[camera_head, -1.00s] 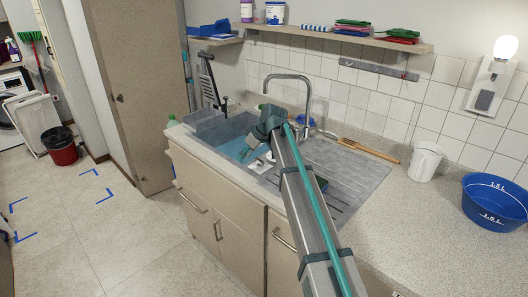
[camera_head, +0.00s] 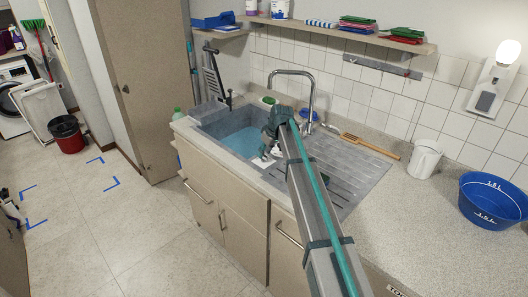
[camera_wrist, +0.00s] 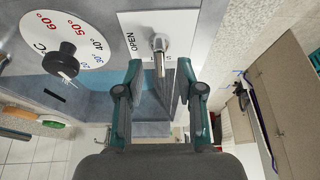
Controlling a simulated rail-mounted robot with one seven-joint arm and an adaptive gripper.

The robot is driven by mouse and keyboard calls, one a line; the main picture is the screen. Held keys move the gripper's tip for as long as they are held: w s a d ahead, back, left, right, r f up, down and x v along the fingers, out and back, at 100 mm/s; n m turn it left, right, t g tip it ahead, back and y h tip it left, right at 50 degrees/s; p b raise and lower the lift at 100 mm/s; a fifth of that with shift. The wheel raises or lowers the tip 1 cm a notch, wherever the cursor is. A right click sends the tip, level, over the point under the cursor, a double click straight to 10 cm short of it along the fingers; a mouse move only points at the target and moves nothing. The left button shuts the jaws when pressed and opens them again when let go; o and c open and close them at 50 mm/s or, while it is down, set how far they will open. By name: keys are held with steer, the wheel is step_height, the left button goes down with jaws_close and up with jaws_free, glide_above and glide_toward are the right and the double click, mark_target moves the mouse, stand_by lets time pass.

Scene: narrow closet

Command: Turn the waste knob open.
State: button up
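The waste knob (camera_wrist: 160,43) is a metal knob with a thin bar on a white plate (camera_wrist: 128,22). The plate reads OPEN on its left; the lettering on the right is partly hidden. In the wrist view my gripper (camera_wrist: 160,72) is open, with its fingertips on either side of the bar's lower end and a gap on each side. Contact cannot be told. In the head view my gripper (camera_head: 267,150) points down at the right side of the water-filled sink (camera_head: 243,141); my arm hides much of the plate there.
A black knob (camera_wrist: 66,60) on a round temperature dial (camera_wrist: 45,38) sits left of the waste plate. The tap (camera_head: 311,95) rises behind my gripper.

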steer(key=shift+x, duration=0.8)
steer(key=shift+c, duration=0.3)
jaws_close()
